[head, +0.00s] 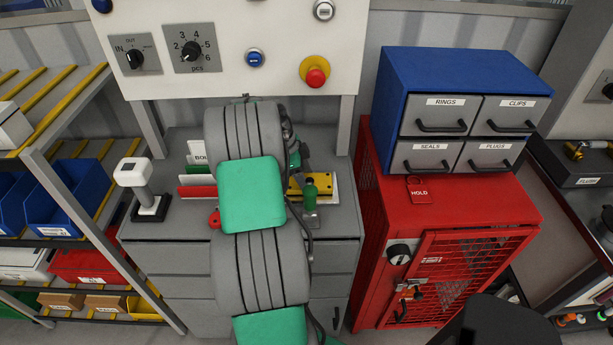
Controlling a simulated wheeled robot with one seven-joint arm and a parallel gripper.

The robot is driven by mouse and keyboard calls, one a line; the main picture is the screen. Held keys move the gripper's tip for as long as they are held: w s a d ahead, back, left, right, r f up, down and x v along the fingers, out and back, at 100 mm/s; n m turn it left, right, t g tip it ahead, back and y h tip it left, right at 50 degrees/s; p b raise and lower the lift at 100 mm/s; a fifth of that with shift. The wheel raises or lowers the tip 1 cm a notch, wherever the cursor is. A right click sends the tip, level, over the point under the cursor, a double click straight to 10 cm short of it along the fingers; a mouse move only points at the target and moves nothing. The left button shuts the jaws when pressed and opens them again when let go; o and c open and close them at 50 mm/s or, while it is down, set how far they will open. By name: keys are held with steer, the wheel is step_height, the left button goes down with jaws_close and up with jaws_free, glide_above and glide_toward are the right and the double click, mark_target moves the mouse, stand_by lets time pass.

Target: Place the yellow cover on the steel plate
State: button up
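The yellow cover (295,187), a flat block with dark spots on top, is on the grey bench, partly hidden by my arm. It is on or just in front of a pale flat piece (329,190); I cannot tell if they touch. A small grey metal piece (311,220) lies in front of it and may be the steel plate. My grey and green arm hides much of the bench. Dark parts behind it, above the cover, may belong to my gripper; its fingers cannot be made out.
A white-topped lever (133,174) stands at the bench's left. Red and white upright pieces and a small red thing (214,218) are left of my arm. A red cabinet (450,215) with a blue drawer unit (465,70) stands right. Shelves with bins (62,203) are left.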

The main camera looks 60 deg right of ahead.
steer(key=shift+f, duration=0.15)
steer(key=o, duration=1.6)
steer(key=v, duration=1.3)
steer(key=w+a+r+n+t+h, duration=0.15)
steer(key=w+a+r+n, duration=0.35)
steer(key=w+a+n, duration=0.5)
steer(key=a+n+t+y, duration=0.1)
steer(key=a+n+t, duration=0.4)
steer(key=a+n, duration=1.5)
steer(key=s+a, duration=0.1)
steer(key=a, duration=0.4)
steer(key=s+a+f+t+y, duration=0.1)
steer(key=a, duration=0.5)
steer(key=s+a+f+y, duration=0.1)
steer(key=s+a, duration=0.1)
steer(key=a, duration=0.4)
steer(key=shift+f+n+t+y, duration=0.25)
steer(key=shift+n, duration=0.15)
